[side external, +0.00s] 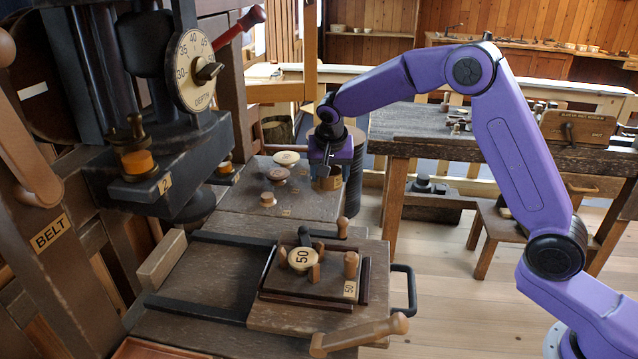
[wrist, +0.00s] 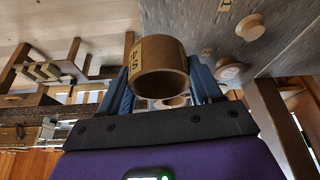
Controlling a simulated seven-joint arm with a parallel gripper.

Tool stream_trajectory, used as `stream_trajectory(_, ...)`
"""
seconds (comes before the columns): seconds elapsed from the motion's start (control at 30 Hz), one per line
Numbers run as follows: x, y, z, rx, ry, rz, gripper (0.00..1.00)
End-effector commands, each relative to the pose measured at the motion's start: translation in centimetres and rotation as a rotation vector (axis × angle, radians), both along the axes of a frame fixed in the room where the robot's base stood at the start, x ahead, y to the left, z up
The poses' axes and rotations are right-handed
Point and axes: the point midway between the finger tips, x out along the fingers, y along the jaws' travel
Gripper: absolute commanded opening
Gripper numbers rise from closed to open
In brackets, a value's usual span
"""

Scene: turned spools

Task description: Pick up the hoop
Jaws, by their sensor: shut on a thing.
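The hoop (wrist: 160,72) is a short brown ring with a pale label bearing dark digits. In the wrist view it sits between the blue fingers of my gripper (wrist: 160,92), with its open side facing the camera. My gripper is shut on it. In the side view my gripper (side external: 327,172) is at the right rear of the small grey table (side external: 285,203), with the brown hoop (side external: 329,183) at its fingertips, partly hidden. The hoop appears to be at the table's edge; I cannot tell how high above the top it is.
Several turned spools (side external: 278,174) stand on the table to the left of the hoop. A press with a depth dial (side external: 195,70) rises at the left. A workbench (side external: 480,138) stands behind right.

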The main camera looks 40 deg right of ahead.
Motion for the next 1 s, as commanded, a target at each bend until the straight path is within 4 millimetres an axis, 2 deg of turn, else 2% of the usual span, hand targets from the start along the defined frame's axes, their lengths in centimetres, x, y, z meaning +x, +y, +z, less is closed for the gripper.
stream_trajectory(0.1,-2.5,-0.2,1.1,-0.001,0.001,0.003,0.36)
stream_trajectory(0.3,-5.8,-0.6,2.5,-0.001,0.001,0.003,0.36)
stream_trajectory(0.63,-8.6,-0.6,3.8,0.0,0.001,0.018,0.36)
stream_trajectory(0.77,-10.0,0.9,5.0,0.002,0.008,0.108,0.36)
stream_trajectory(0.87,-12.0,2.9,6.4,0.004,0.016,0.242,0.36)
stream_trajectory(1.0,-15.6,5.9,8.5,0.005,0.027,0.485,0.36)
